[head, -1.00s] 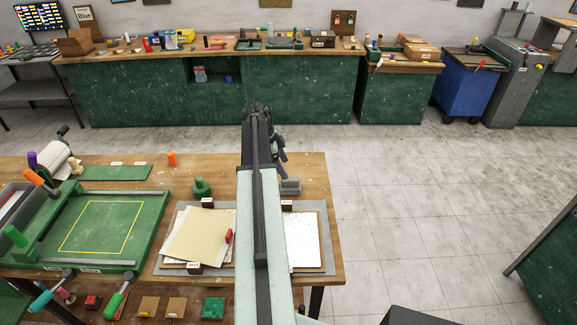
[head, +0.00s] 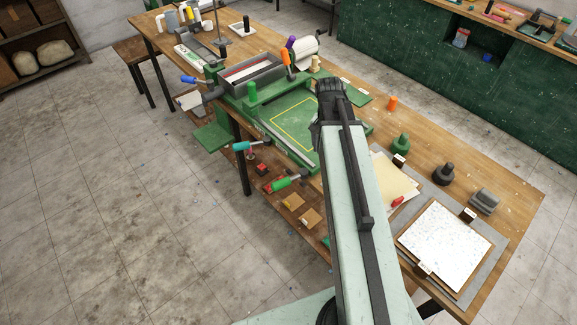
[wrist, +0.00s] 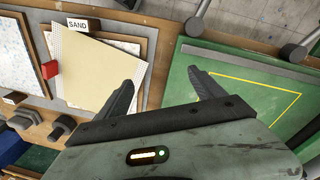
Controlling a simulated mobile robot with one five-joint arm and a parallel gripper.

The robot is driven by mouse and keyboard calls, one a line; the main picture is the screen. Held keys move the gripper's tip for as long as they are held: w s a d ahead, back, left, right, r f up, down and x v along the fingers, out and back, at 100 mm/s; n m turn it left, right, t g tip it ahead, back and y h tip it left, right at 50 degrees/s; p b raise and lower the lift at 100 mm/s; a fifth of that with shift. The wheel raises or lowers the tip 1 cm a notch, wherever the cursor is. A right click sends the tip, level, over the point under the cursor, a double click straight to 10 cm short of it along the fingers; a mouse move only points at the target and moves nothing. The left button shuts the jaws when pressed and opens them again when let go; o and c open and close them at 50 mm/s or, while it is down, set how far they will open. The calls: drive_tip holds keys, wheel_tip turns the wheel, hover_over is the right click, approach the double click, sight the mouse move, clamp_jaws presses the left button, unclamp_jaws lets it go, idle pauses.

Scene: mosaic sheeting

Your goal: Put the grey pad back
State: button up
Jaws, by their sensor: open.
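A grey block-like pad (head: 485,202) sits at the right end of the wooden table, beyond the white speckled sheet (head: 440,246). It appears to be the grey piece at the left edge of the wrist view (wrist: 20,121). A black knobbed piece (head: 443,174) and a green knobbed piece (head: 400,143) stand in a row with it. My gripper (wrist: 160,85) is open and empty. In the wrist view its fingers are over the table between the cream sheets (wrist: 95,68) and the green press bed (wrist: 240,95). In the head view the gripper (head: 330,90) shows dark at the arm's end.
The green press (head: 258,123) with coloured handles fills the table's middle. A green cabinet (head: 430,55) stands across the aisle.

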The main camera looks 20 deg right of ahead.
drive_tip(key=a+n, duration=0.3)
drive_tip(key=a, duration=0.3)
drive_tip(key=s+a+n, duration=0.1)
drive_tip(key=a+n, duration=0.2)
drive_tip(key=a, duration=0.4)
drive_tip(key=a+n+y, duration=0.1)
drive_tip(key=a+n, duration=0.2)
drive_tip(key=a, duration=0.4)
drive_tip(key=shift+s+a, duration=0.25)
drive_tip(key=shift+d, duration=0.1)
